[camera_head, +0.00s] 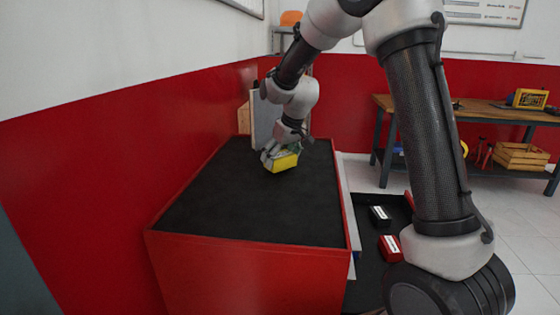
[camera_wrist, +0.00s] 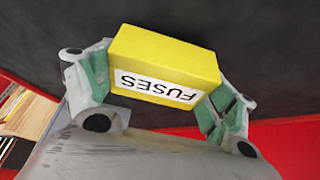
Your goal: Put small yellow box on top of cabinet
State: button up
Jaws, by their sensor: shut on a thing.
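The small yellow box (camera_head: 282,163) is in my gripper (camera_head: 280,156), over the far part of the red cabinet's black top (camera_head: 250,205). In the wrist view the yellow box (camera_wrist: 170,58) carries a white label reading FUSES. The two green-padded fingers of my gripper (camera_wrist: 158,95) press on its two ends. The black surface (camera_wrist: 255,40) lies behind the box in the wrist view. I cannot tell whether the box touches the top or hangs just above it.
A grey panel (camera_head: 264,120) stands at the cabinet's far end. An open drawer at the right holds a black box (camera_head: 380,215) and a red box (camera_head: 390,247). A workbench (camera_head: 470,112) with a wooden crate (camera_head: 520,158) beneath stands at the right. The near part of the cabinet top is clear.

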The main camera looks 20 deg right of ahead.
jog(key=shift+f, duration=0.55)
jog(key=shift+f, duration=0.15)
jog(key=o, duration=0.9)
jog(key=shift+o, duration=0.2)
jog(key=v, duration=1.2)
jog(key=s+d+r+m, duration=0.1)
jog(key=s+d+r, duration=0.3)
jog(key=s, duration=0.5)
jog(key=s+d+f+m+h, duration=0.1)
jog(key=s+d, duration=0.3)
jog(key=s, duration=0.8)
jog(key=s+d+f+m, duration=0.1)
jog(key=s+d, duration=0.3)
jog(key=s, duration=0.9)
jog(key=shift+s+f+m+h, duration=0.25)
jog(key=shift+f+m+h, duration=0.15)
jog(key=shift+m, duration=0.4)
